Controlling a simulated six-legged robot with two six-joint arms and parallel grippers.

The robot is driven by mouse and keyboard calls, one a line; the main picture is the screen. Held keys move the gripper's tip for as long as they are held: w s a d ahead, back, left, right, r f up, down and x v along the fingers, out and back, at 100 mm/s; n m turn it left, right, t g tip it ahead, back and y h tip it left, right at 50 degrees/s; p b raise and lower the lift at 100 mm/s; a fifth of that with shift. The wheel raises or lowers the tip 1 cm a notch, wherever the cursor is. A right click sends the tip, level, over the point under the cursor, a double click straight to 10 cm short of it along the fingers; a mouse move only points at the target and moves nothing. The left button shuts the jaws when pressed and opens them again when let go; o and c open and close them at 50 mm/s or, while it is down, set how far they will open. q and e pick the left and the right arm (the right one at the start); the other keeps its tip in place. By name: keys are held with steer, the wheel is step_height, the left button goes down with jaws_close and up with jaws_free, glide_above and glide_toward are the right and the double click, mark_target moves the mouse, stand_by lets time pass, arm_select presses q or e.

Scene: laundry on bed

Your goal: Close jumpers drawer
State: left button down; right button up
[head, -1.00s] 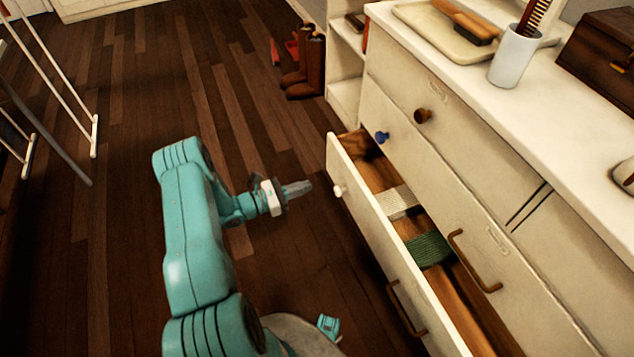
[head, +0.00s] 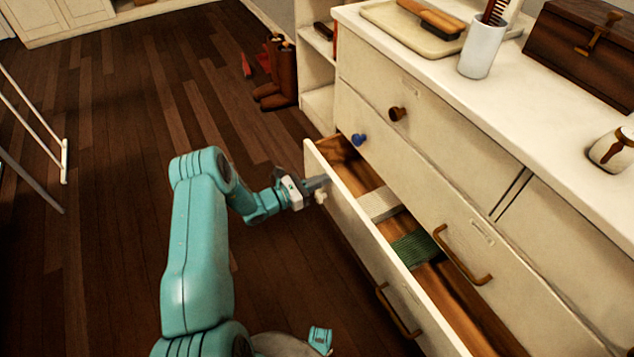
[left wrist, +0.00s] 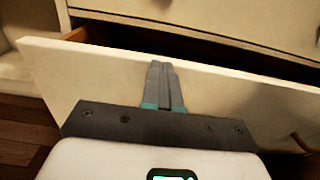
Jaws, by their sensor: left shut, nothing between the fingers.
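The jumpers drawer (head: 348,222) is the low cream drawer standing open in the dresser; in it lie a whitish folded item (head: 379,204) and a green knitted item (head: 414,249). It has a white knob near its left end and a brown bar handle (head: 397,312). My left gripper (head: 322,183) is shut and empty, its tips at the drawer front beside the white knob. In the left wrist view the shut fingers (left wrist: 162,85) lie over the drawer front (left wrist: 225,98); whether they touch it I cannot tell. My right gripper is not in view.
The dresser's other drawers, with a blue knob (head: 359,140) and a brown knob (head: 397,113), are shut. A brush, a white cup (head: 482,48) and a wooden box (head: 580,50) stand on top. Brown boots (head: 276,75) stand beyond. The dark floor at left is mostly clear.

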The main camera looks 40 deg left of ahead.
mark_target(336, 175)
arm_select(q)
steer(key=b+x, duration=0.1)
steer(key=x, duration=0.2)
steer(key=b+x, duration=0.2)
steer(key=x, duration=0.2)
steer(key=shift+w+d+f+b, duration=0.15)
steer(key=shift+w+f+b, duration=0.1)
steer(key=shift+w+b, duration=0.05)
steer(key=shift+w+d+r, duration=0.15)
steer(key=shift+w+r, duration=0.05)
steer(key=shift+w, duration=0.25)
steer(key=shift+s, duration=0.15)
